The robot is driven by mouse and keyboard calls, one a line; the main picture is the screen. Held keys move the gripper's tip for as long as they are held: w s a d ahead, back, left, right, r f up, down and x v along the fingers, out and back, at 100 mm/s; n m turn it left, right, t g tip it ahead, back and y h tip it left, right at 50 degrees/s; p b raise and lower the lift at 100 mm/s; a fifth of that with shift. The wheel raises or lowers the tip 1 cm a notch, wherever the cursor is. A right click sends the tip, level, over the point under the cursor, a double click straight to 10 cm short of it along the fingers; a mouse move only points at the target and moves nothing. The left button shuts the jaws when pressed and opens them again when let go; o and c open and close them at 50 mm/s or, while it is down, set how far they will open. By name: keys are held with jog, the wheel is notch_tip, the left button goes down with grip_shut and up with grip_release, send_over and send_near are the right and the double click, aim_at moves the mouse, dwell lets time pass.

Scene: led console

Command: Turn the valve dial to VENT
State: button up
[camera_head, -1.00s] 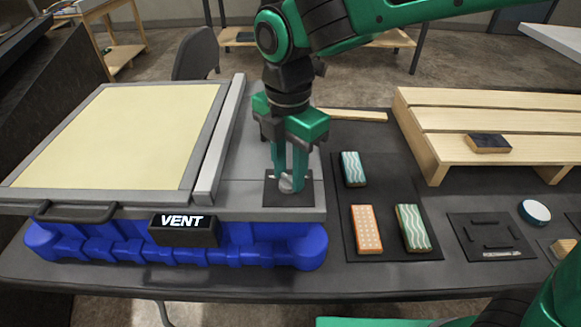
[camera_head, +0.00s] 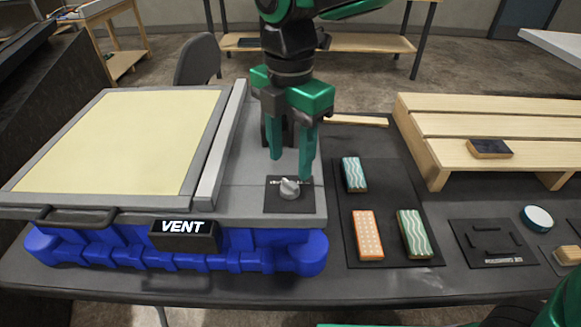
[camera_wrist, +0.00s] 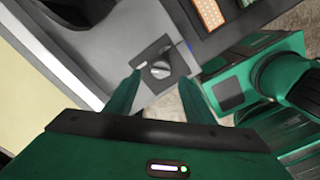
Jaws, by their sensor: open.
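The valve dial (camera_head: 290,188) is a small silver knob on a black square plate (camera_head: 272,204) at the right end of the grey console top. A display (camera_head: 183,229) on the console's front edge reads VENT. My gripper (camera_head: 290,168) is open and empty, pointing down just above and behind the dial, apart from it. In the wrist view the dial (camera_wrist: 160,69) shows beyond the two green fingers (camera_wrist: 160,90), with nothing between them. The lettering on the dial's plate is too small to read.
The console has a cream panel (camera_head: 120,140) and a raised grey bar (camera_head: 220,145) left of the dial. To the right, several patterned blocks lie on a dark mat (camera_head: 385,255), and a wooden slatted rack (camera_head: 500,120) stands behind. The console top around the dial is clear.

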jog(key=shift+r, duration=2.65)
